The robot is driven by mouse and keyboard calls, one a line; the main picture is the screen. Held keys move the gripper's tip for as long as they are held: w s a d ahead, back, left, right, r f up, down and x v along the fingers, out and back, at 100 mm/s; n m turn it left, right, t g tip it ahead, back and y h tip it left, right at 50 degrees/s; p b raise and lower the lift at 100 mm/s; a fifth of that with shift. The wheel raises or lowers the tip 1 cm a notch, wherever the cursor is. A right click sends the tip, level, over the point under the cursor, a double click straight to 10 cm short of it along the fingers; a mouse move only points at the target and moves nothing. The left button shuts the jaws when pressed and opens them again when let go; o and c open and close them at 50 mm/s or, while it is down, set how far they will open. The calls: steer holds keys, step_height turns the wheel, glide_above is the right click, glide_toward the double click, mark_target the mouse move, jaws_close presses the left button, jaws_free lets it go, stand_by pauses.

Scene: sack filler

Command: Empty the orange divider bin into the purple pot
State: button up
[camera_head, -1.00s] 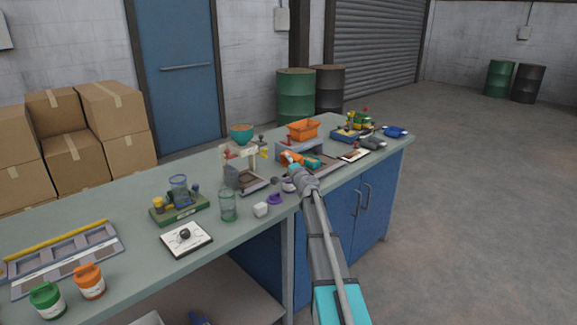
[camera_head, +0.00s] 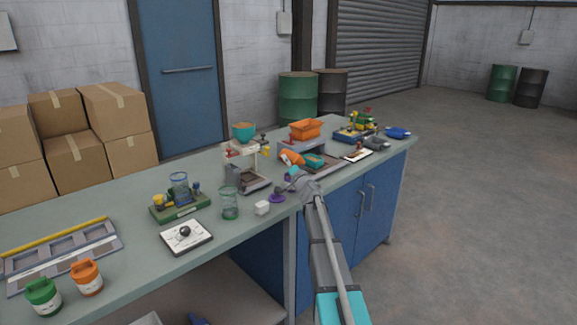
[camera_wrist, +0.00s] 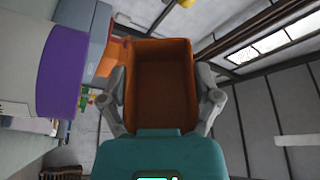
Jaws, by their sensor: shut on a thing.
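The orange divider bin (camera_wrist: 160,88) is between the two fingers of my gripper (camera_wrist: 162,76), which is shut on it. Its brown inside faces the wrist camera; I cannot make out contents. The bin is turned on its side, as the bench side lies at the left of the wrist view. The purple pot, a pale body with a purple band (camera_wrist: 75,60), is close at the left there, apart from the bin.
A grey stand with a teal bowl (camera_head: 243,131) is behind.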

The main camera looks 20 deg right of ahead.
mark_target(289, 156)
steer(key=shift+n, duration=0.4)
stand_by(0.5)
step_height(289, 156, up, 3)
steer(key=m+p, duration=0.2)
steer(key=m+g+h+p, duration=0.1)
steer(key=m+p, duration=0.2)
steer(key=shift+m+g+p, duration=0.3)
steer(key=shift+p, duration=0.05)
steer(key=shift+m, duration=0.3)
steer(key=shift+r+p, duration=0.1)
steer(key=shift+p, duration=0.25)
step_height(289, 156, up, 10)
steer(key=p, duration=0.9)
steer(key=shift+p, duration=0.35)
steer(key=shift+s+f, duration=0.1)
steer(key=shift+f, duration=0.1)
stand_by(0.4)
